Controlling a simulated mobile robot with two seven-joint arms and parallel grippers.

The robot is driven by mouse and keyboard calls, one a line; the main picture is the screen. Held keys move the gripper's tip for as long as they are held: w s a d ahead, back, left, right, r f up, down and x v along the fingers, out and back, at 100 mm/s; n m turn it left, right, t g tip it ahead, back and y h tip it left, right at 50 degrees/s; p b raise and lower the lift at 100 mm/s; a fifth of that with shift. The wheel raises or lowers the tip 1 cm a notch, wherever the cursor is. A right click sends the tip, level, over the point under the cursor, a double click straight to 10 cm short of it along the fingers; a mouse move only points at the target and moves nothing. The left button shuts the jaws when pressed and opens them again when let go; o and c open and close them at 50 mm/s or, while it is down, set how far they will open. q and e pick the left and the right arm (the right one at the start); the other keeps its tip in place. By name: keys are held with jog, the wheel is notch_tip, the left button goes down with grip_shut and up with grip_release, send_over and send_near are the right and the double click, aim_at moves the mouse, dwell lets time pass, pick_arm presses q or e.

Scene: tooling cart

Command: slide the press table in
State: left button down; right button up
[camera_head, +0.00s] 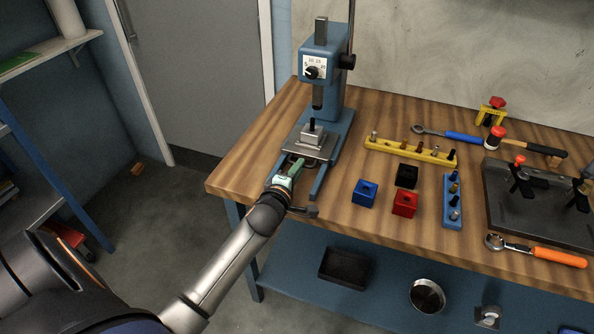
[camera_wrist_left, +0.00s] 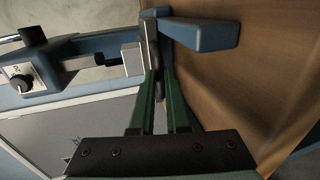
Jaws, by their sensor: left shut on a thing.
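The blue press (camera_head: 318,50) stands at the back left of the wooden bench, with a dial on its head. Its grey press table (camera_head: 322,151) sits on the blue base rails, carrying a stepped block with a black pin on top. The pin is below and slightly forward of the press ram. My left gripper (camera_head: 296,167) is at the front edge of the press table, shut on its front handle, which is mostly hidden by the fingers. My right gripper is not in view.
To the right of the press are a yellow rack (camera_head: 410,149), a blue block (camera_head: 365,193), a red block (camera_head: 404,203), a black block (camera_head: 407,176) and a blue rack (camera_head: 452,200). A fixture plate and ratchets lie farther right.

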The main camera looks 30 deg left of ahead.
aim_at(305, 157)
pick_arm(q)
jog(key=x, duration=0.4)
jog(key=shift+w+r+b, duration=0.15)
jog(key=shift+r+b, duration=0.2)
jog(key=shift+b, duration=0.05)
jog(key=shift+r, duration=0.15)
jog(key=c, duration=1.3)
grip_release()
jog(key=shift+c, duration=0.2)
jog(key=o, duration=0.4)
jog(key=shift+w, duration=0.1)
jog(key=shift+o, duration=0.2)
jog(key=v, duration=1.2)
jog(key=shift+s, duration=0.3)
jog(key=shift+s, duration=0.1)
